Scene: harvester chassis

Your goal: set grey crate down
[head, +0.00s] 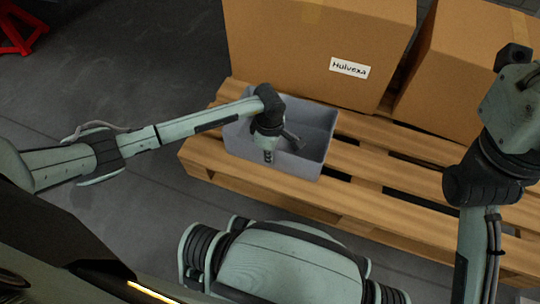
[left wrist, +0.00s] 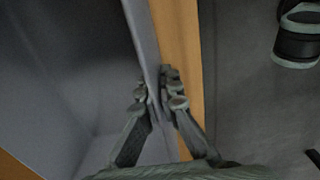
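The grey crate (head: 316,127) is an open, empty-looking box at the left end of the wooden pallet, in front of a cardboard box. It looks level; I cannot tell whether its base touches the slats. My left gripper (head: 268,156) reaches down at the crate's near wall. In the left wrist view, the fingers (left wrist: 160,92) straddle the crate's wall (left wrist: 142,40), one inside and one outside, and look closed on it. The crate's inside lies to the left in that view. My right gripper is not in view; only my right arm shows at the right.
Bare slats lie right of the crate. Grey floor (head: 130,50) is open at the left, with a red stand (head: 18,30) in the far corner.

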